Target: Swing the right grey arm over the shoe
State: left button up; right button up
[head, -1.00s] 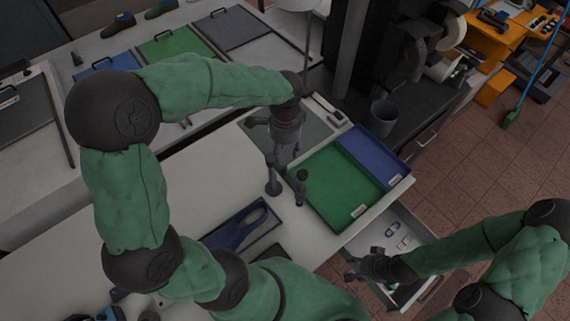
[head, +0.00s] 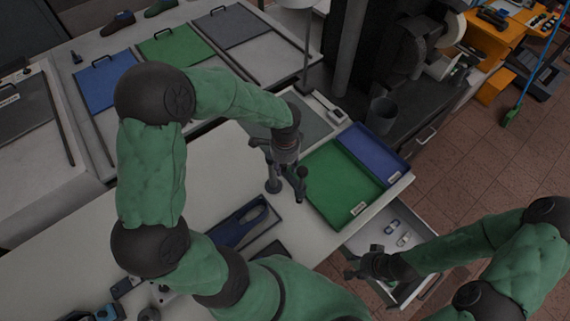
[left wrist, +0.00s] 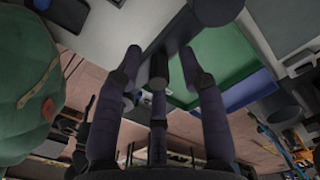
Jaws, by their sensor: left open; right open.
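My left gripper (head: 288,172) points down at the dark grey fixture (head: 273,185) on the white bench. It covers part of the fixture, so which grey arm is which is hard to tell in the head view. In the left wrist view my left gripper (left wrist: 160,60) is open, its fingers spread around a dark grey knob (left wrist: 158,72) below a grey bar (left wrist: 172,35). Contact is not clear. My right gripper (head: 365,264) is open and empty near the drawer. I cannot make out a shoe at the fixture.
A green tray (head: 313,205) and a blue tray (head: 400,165) lie right of the fixture. A dark blue tray (head: 228,238) with a sole-shaped recess lies in front. An open drawer (head: 372,240) holds small items. Two shoes (head: 117,23) stand on the back bench.

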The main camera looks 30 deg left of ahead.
pick_arm(q)
grip_shut()
jog(key=shift+s+a+m, duration=0.1)
jog(key=shift+s+m, duration=0.1)
jog(key=shift+m, duration=0.2)
jog(key=s+a+m+p, duration=0.4)
jog(key=a+m+p, duration=0.2)
jog(key=m, duration=0.5)
jog(key=shift+m+p, duration=0.4)
jog(key=shift+p, duration=0.4)
grip_release()
jog(key=shift+d, duration=0.1)
